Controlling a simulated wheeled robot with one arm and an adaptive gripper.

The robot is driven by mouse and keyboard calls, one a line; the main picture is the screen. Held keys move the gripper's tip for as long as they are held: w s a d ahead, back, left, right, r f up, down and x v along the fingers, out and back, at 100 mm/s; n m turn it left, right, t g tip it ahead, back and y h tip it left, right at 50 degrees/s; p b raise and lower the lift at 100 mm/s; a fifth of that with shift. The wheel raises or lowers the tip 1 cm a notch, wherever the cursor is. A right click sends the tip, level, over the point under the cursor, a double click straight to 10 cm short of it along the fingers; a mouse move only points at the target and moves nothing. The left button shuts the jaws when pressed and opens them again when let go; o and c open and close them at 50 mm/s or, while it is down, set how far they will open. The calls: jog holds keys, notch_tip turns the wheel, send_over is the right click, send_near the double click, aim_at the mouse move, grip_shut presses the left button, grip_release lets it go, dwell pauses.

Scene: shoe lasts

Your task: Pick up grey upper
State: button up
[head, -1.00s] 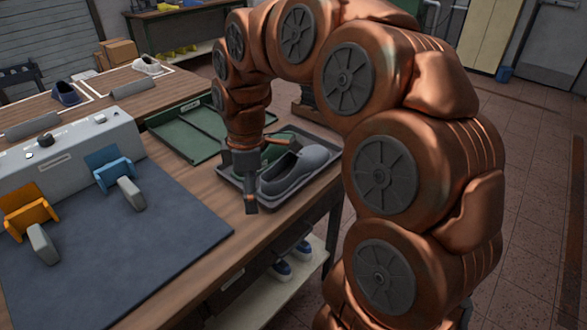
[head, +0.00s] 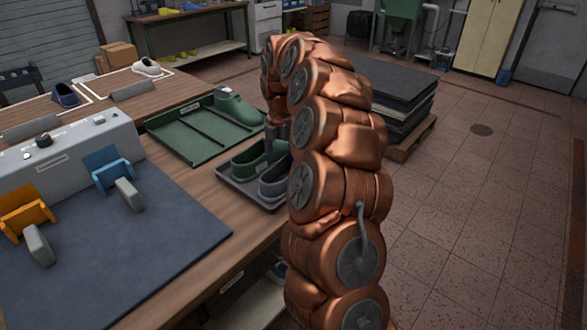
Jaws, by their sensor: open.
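The grey upper (head: 273,181) lies in the dark grey tray (head: 238,191) near the table's right edge. My arm hides its right part. A green upper (head: 250,163) lies beside it on the left in the same tray. My gripper (head: 270,146) points down just behind the tray, beyond the uppers. It is small and partly hidden by my arm. It is open, and I see nothing held in it.
A green tray (head: 172,153) with dividers and a green shoe form (head: 236,106) stands behind. A grey machine (head: 70,152) with orange (head: 30,207) and blue (head: 108,170) holders stands left, by a dark mat (head: 135,247).

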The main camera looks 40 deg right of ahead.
jog(key=shift+s+f+p, duration=0.15)
jog(key=shift+f+p, duration=0.3)
jog(key=shift+f, duration=1.05)
jog(key=shift+s+f+p, duration=0.1)
jog(key=shift+f+p, duration=0.3)
jog(key=shift+f, duration=1.4)
jog(key=c, duration=1)
